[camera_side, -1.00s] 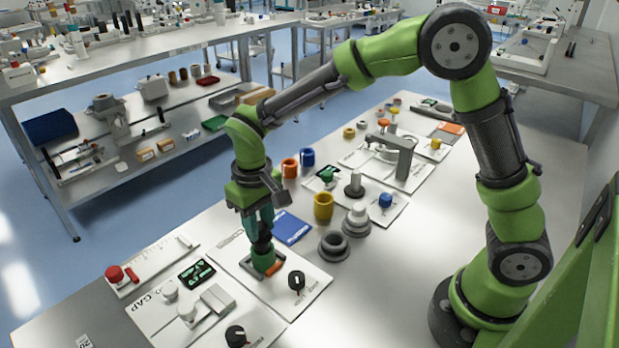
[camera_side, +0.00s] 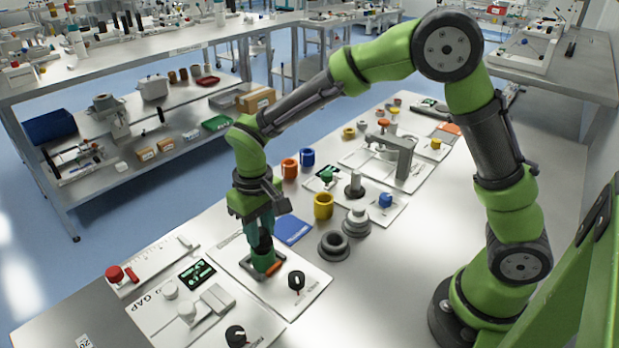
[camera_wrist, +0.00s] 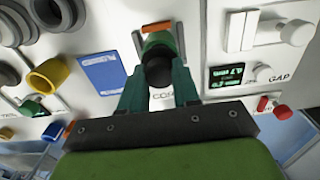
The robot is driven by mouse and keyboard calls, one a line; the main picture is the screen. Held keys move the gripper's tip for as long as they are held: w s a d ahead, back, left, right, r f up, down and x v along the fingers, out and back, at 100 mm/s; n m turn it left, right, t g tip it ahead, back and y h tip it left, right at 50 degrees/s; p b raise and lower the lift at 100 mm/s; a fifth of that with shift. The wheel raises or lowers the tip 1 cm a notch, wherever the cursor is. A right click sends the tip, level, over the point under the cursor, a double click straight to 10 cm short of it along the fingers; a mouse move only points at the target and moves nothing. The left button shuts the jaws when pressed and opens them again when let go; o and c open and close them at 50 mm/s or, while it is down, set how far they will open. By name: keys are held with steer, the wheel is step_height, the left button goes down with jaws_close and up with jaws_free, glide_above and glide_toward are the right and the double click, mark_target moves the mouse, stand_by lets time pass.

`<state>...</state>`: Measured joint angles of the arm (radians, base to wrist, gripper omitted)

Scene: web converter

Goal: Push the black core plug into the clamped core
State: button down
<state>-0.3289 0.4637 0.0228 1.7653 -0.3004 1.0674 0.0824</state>
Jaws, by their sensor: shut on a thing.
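The black core plug (camera_wrist: 157,74) is between the two teal fingers of my gripper (camera_wrist: 158,88) in the wrist view. My gripper is shut on it. The green core (camera_wrist: 159,41) stands just beyond the plug, with an orange clamp part (camera_wrist: 150,27) beside it. In the side view my gripper (camera_side: 262,248) points down right over the core (camera_side: 265,263), on a white panel (camera_side: 312,296). The fingers hide most of the plug there. I cannot tell how far the plug sits in the core.
A black knob (camera_side: 296,281) stands close to the right of the core. A blue card (camera_side: 293,230), a yellow cup (camera_side: 323,206) and dark grey rings (camera_side: 334,245) lie behind it. The gap panel (camera_side: 172,318) is at the front left.

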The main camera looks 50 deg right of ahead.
steer(key=shift+f, duration=0.75)
steer(key=c, duration=0.7)
jaws_free()
steer(key=shift+c, duration=0.2)
step_height(320, 180, up, 17)
